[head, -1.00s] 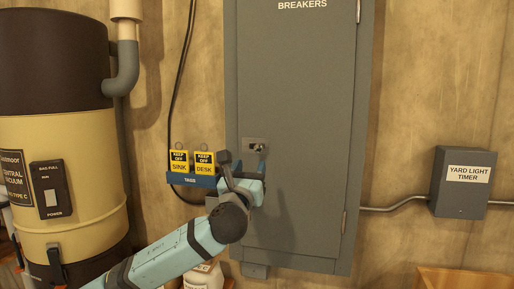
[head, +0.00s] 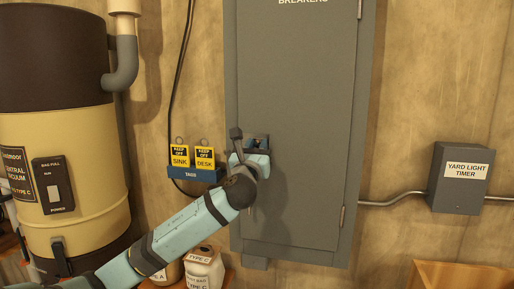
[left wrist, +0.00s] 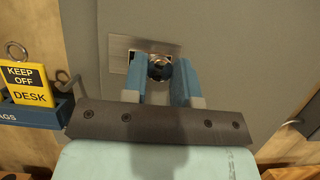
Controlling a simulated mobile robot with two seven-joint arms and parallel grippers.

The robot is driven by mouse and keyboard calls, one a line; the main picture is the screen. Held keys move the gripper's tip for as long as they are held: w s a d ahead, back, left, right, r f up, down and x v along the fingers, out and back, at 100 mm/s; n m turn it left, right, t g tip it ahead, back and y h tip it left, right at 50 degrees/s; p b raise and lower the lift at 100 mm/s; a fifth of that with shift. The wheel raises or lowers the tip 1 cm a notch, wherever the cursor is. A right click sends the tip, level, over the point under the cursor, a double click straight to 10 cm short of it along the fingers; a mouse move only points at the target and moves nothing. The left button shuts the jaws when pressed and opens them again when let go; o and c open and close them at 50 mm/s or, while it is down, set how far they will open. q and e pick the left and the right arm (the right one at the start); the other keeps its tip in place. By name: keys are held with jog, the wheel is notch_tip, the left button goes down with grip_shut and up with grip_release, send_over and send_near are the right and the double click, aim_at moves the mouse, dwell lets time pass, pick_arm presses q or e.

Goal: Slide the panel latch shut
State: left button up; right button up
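The grey breaker panel (head: 300,110) has its door flush with the frame. A small metal latch plate (head: 265,137) sits at the door's left side, partly hidden by my left gripper (head: 250,150). In the left wrist view the plate (left wrist: 119,55) shows a slot with a round metal knob (left wrist: 160,67). The two blue fingers of my left gripper (left wrist: 160,74) stand apart, one on each side of the knob. I cannot tell whether they touch it. My right gripper is in neither view.
A blue tag holder (head: 193,175) with yellow "SINK" (head: 180,156) and "DESK" (head: 205,158) tags hangs left of the panel. A vacuum canister (head: 80,140) stands at far left.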

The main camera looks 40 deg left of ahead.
aim_at(249, 136)
pick_arm(q)
grip_shut()
jog(key=shift+s+a, duration=0.45)
jog(key=shift+a, duration=0.3)
jog(key=shift+s+a, duration=0.4)
jog(key=shift+a, duration=0.3)
jog(key=shift+w+d, duration=0.1)
jog(key=o, duration=0.7)
grip_release()
jog(key=shift+o, duration=0.8)
jog(key=shift+a, duration=0.25)
jog(key=shift+d, duration=0.1)
